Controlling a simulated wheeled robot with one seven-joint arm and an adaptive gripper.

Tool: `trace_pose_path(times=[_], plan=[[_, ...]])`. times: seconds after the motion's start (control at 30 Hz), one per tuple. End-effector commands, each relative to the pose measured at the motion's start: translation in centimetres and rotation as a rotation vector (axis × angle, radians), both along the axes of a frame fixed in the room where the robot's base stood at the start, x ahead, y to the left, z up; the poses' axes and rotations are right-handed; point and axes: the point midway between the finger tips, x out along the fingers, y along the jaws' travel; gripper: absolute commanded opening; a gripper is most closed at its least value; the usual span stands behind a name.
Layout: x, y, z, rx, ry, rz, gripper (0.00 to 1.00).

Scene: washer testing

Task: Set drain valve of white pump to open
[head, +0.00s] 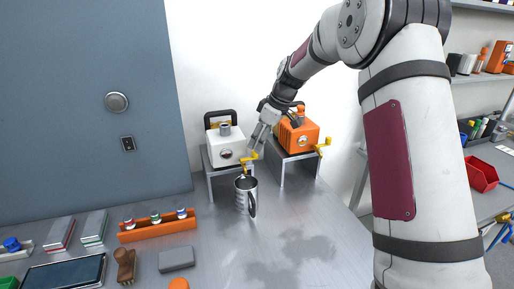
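A metal mug (245,196) with a dark handle stands below the valve.
An orange pump (297,137) with its own yellow valve (323,147) stands on a stand just right. An orange rack (157,232) with small bottles, a grey block (176,259), a wooden-handled brush (125,266) and a tablet (66,273) lie front left. The bench front right is clear.

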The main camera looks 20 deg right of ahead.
Motion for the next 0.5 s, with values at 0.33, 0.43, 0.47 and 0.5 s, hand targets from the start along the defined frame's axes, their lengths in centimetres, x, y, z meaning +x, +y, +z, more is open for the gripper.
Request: trace_pose_path(times=[0.33,0.43,0.47,0.5], plan=[[0.9,1.0,-3.3,0.000,0.000,-0.001,0.37],[1.0,1.0,-3.4,0.000,0.000,-0.001,0.37],[1.0,1.0,-3.4,0.000,0.000,-0.001,0.37],[1.0,1.0,-3.4,0.000,0.000,-0.001,0.37]])
